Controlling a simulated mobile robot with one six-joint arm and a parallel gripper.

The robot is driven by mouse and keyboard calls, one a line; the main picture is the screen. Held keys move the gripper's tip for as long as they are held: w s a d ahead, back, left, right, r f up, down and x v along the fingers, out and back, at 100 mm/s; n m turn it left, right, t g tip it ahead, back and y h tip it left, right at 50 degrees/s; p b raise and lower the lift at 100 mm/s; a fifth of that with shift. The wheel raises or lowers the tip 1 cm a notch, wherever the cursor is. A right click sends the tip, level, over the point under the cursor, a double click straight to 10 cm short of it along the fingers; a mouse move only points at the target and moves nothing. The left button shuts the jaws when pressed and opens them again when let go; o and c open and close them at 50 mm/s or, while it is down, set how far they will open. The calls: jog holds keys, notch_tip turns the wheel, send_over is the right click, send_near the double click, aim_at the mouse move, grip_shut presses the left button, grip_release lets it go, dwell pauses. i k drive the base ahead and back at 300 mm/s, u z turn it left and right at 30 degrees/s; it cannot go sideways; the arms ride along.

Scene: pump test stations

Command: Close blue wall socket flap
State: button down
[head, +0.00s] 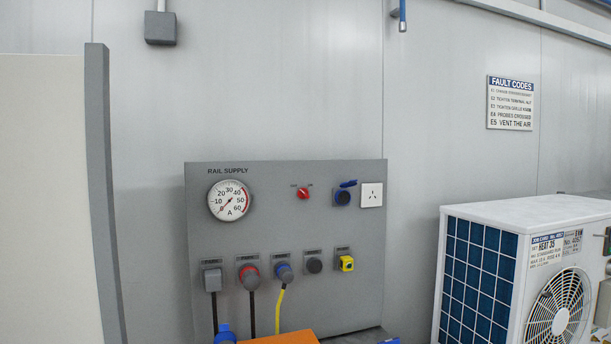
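The blue wall socket (342,198) is in the upper right part of the grey rail supply panel (335,230) in the head view. Its blue flap (348,184) stands raised at the top of the socket, sticking out toward the right. The dark round socket face shows uncovered below it. My gripper is not in view.
A white outlet (371,195) sits close right of the socket, and a red knob (303,193) to its left. Plugs with cables hang along the panel's lower row. A white unit with a fan (490,212) stands at right. An orange object (281,338) shows at the bottom edge.

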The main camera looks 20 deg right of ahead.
aim_at(350, 182)
jog(key=u, duration=0.05)
jog(key=k, duration=0.65)
jog(key=z, duration=1.2)
jog(key=i, duration=0.8)
jog(key=u, duration=1.1)
jog(key=i, duration=1)
jog(key=z, duration=0.05)
